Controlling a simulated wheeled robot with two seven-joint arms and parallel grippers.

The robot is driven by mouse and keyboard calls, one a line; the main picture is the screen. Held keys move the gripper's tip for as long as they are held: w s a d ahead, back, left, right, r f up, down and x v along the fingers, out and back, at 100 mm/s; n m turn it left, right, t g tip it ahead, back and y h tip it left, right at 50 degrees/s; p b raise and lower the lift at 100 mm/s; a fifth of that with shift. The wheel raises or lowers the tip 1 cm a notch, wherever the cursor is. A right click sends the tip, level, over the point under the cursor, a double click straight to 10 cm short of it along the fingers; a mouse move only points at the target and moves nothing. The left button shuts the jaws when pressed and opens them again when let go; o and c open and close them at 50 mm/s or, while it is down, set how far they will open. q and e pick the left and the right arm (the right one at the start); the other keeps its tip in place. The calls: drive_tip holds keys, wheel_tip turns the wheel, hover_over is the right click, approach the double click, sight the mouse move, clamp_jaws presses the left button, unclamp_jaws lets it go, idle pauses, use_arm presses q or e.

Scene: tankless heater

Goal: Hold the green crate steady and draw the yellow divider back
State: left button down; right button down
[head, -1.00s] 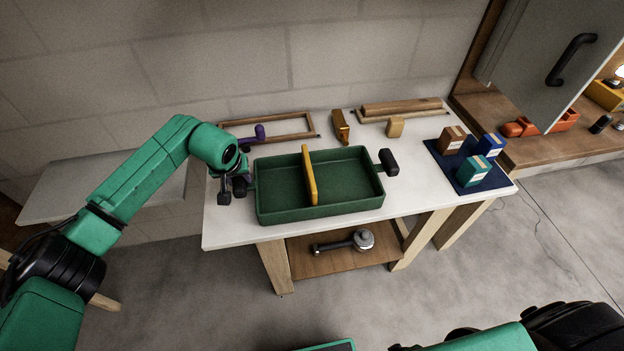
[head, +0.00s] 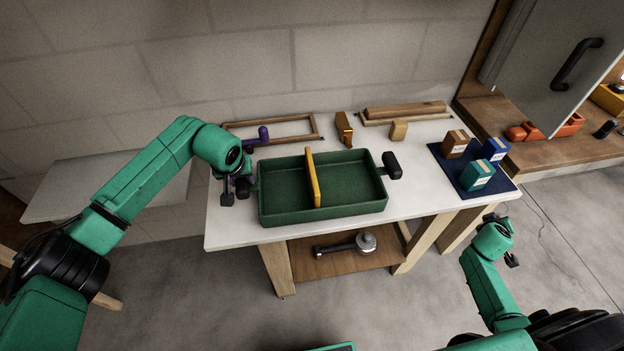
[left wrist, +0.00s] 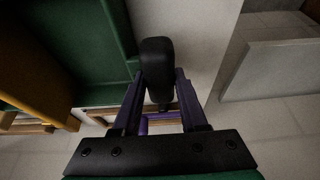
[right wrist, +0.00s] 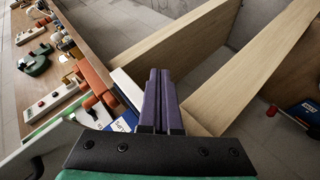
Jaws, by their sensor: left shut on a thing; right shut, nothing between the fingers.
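The green crate (head: 345,209) stands on the white table and also shows in the left wrist view (left wrist: 97,45). The yellow divider (head: 312,178) stands upright across the crate, left of its middle; it shows in the left wrist view (left wrist: 35,80). A black handle (head: 392,165) sticks out at the crate's right end. My left gripper (head: 238,185) is at the crate's left end, shut on the black left handle (left wrist: 157,68). My right gripper (head: 512,260) is off the table's right front, shut and empty; its closed fingers show in the right wrist view (right wrist: 160,100).
The white table (head: 230,232) also bears a purple-handled tool (head: 262,135), a wooden frame (head: 318,126), small yellow and tan blocks, and a blue mat (head: 508,186) with three boxes. A metal tool (head: 362,242) lies on the shelf below. The table's front right is clear.

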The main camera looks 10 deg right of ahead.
drive_tip(key=w+d+r+m+h, duration=0.1)
drive_tip(key=w+r, duration=0.2)
drive_tip(key=r, duration=0.3)
drive_tip(key=w+r+m+t+h, duration=0.1)
drive_tip(key=w+r, duration=0.2)
drive_tip(key=r, duration=0.3)
drive_tip(key=w+d+r+m+h, duration=0.1)
drive_tip(key=w+r, duration=0.2)
drive_tip(key=r, duration=0.3)
drive_tip(key=w+a+f+n+y, duration=0.1)
drive_tip(key=w+a+y, duration=0.5)
drive_tip(key=a, duration=0.8)
drive_tip(key=w+a+f+n+y, duration=0.1)
drive_tip(key=w+a+y, duration=0.2)
drive_tip(key=w+a, duration=0.8)
wheel_tip(320, 180, up, 6)
drive_tip(key=n+g+y, duration=0.4)
drive_tip(key=n+y, duration=0.2)
drive_tip(key=n, duration=0.4)
hover_over(312, 180)
drive_tip(key=w+a, duration=0.2)
drive_tip(key=w, duration=0.2)
drive_tip(key=f, duration=0.9)
drive_tip(key=shift+s+a+f, duration=0.1)
drive_tip(key=shift+s+a, duration=0.15)
drive_tip(key=shift+d, duration=0.1)
